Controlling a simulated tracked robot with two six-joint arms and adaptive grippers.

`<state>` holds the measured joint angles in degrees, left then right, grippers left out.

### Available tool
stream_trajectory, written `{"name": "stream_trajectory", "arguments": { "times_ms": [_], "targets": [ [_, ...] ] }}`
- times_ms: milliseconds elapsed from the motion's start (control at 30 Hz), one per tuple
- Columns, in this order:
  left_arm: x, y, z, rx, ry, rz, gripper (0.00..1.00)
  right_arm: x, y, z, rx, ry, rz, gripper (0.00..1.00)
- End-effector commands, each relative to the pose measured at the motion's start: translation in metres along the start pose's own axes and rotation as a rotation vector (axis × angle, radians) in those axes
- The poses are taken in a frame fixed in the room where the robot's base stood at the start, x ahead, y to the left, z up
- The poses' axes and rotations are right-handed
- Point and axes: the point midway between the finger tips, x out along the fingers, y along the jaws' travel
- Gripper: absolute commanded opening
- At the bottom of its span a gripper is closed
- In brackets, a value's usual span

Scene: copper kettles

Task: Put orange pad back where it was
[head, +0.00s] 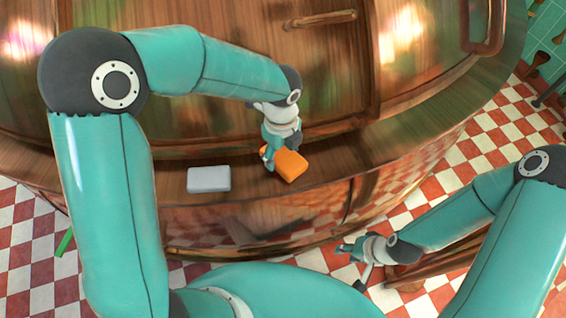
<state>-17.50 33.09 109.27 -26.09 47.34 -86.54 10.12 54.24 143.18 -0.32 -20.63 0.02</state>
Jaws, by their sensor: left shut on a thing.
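The orange pad (291,167) is a small block at the middle of the head view, over the wooden ledge (330,178) around the copper kettle. My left gripper (269,158) is shut on the orange pad at its left end. The pad is slightly tilted in the picture, and I cannot tell whether its underside touches the ledge. My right gripper (347,250) is low and to the right, near a wooden stool, away from the pad. Its fingers are small in view, and I cannot tell whether they are open.
A grey-white pad (209,179) lies on the ledge left of the orange pad. The copper kettle (300,70) with a handle (320,19) rises behind. A wooden stool (436,266) stands on the red-and-white checked floor (497,140). The ledge right of the orange pad is clear.

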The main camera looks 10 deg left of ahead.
Motion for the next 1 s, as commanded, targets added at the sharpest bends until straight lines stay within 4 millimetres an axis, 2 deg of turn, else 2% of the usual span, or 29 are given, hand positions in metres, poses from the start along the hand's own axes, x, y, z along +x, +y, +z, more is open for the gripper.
{"name": "stream_trajectory", "arguments": {
  "times_ms": [233,433,700,733,867,1000],
  "targets": [
    [0.02,0.0,0.0,0.0,0.0,0.001,0.39,0.002,0.001,0.0,0.0,0.0,0.0,0.4],
    [0.048,0.0,0.0,0.0,0.0,0.001,0.39,0.003,0.001,0.0,0.0,0.0,0.0,0.4],
    [0.052,-0.001,0.0,0.001,-0.001,-0.001,0.39,0.003,0.001,0.0,0.0,0.0,0.0,0.4],
    [0.052,-0.001,0.0,0.001,-0.001,-0.001,0.7,0.003,0.001,0.0,0.0,0.0,0.0,0.4],
    [0.052,-0.001,0.0,0.001,-0.001,-0.001,0.92,0.003,0.001,0.0,0.0,0.0,0.0,0.4],
    [0.052,-0.001,0.0,0.001,-0.001,-0.001,0.92,0.003,0.001,0.0,0.0,0.0,0.0,0.4]
  ]
}}
